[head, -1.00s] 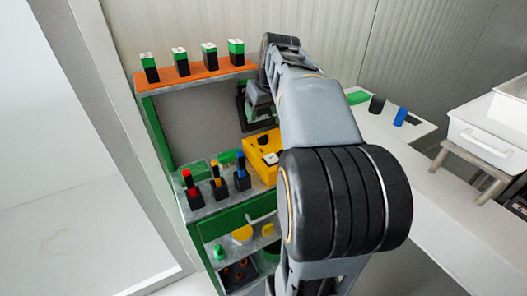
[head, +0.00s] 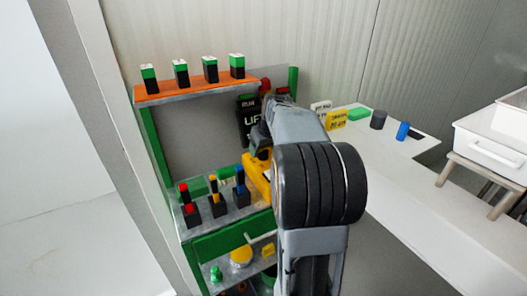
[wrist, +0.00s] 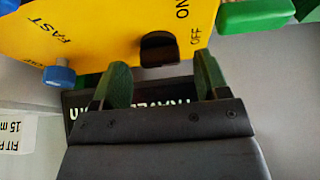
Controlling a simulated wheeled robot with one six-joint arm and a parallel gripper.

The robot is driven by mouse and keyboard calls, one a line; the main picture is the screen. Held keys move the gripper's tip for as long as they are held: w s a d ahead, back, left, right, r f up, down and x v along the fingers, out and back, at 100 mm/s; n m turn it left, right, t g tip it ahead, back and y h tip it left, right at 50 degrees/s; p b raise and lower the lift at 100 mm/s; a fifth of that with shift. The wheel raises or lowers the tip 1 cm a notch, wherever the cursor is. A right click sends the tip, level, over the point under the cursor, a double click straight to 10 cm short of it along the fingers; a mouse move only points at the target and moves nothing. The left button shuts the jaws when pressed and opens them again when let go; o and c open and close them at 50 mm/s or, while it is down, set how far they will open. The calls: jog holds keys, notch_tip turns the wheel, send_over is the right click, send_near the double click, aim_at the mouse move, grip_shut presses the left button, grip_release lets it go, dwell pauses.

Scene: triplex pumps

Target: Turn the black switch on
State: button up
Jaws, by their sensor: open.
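The black switch (wrist: 158,48) is a dark rounded knob on the yellow panel (wrist: 100,30), beside the printed ON and OFF words. In the wrist view it lies just beyond and between my fingertips. My gripper (wrist: 161,72) is open, with one green finger on each side and nothing between them. A small gap seems to remain between the fingertips and the switch; contact cannot be told. In the head view the yellow box (head: 257,180) sits on the shelf, partly covered by my arm, and the switch is hidden.
A blue knob (wrist: 59,78) is at the panel's left in the wrist view. In the head view, several red, yellow and blue-topped switches (head: 215,205) stand left of the box. Green-topped black blocks (head: 210,69) line the orange shelf above. A white counter (head: 385,165) is at right.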

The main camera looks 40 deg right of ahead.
jog(key=shift+w+f, duration=0.2)
jog(key=shift+f, duration=0.35)
jog(key=c, duration=0.9)
